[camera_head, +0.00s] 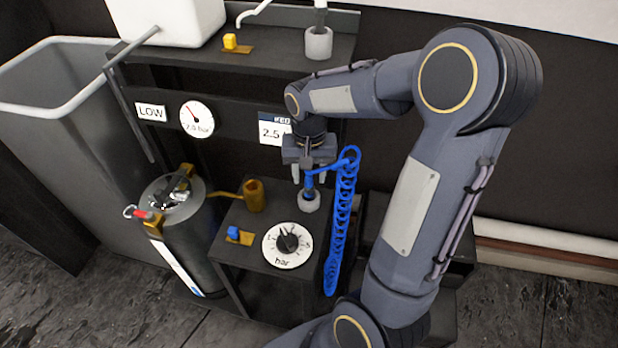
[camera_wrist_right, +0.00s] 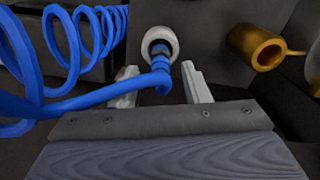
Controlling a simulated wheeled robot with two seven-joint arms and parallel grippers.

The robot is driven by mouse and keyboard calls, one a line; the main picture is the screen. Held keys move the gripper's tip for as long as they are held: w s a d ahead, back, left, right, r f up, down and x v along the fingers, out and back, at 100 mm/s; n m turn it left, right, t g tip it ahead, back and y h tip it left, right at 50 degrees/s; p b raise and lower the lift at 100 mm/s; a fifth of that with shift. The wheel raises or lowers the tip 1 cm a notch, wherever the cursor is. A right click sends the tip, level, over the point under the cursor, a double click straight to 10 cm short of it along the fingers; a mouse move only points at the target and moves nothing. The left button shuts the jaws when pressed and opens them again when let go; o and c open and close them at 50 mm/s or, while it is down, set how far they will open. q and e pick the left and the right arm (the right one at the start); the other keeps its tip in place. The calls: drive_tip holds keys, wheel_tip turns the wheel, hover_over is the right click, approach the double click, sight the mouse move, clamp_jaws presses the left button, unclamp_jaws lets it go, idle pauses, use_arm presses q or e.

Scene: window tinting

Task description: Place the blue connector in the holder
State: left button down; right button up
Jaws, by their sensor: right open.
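The blue connector (camera_head: 309,184) stands roughly upright with its lower end in the light grey ring-shaped holder (camera_head: 310,201) on the lower shelf. In the right wrist view the connector (camera_wrist_right: 161,76) shows between the fingers, its tip inside the round opening of the holder (camera_wrist_right: 158,38). How deep it sits cannot be told. A blue coiled hose (camera_head: 343,215) runs from the connector and hangs to its right. My right gripper (camera_head: 309,175) is open just above the holder, with a finger on each side of the connector and gaps visible. My left gripper is not in view.
A brass holder (camera_head: 254,195) stands left of the grey one. A metal tank (camera_head: 175,230) and grey bin (camera_head: 40,150) stand left. A shelf (camera_head: 275,43) with a white container (camera_head: 180,15) is behind.

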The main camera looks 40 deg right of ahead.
wheel_tip(320, 180, up, 9)
drive_tip(key=shift+p, duration=1)
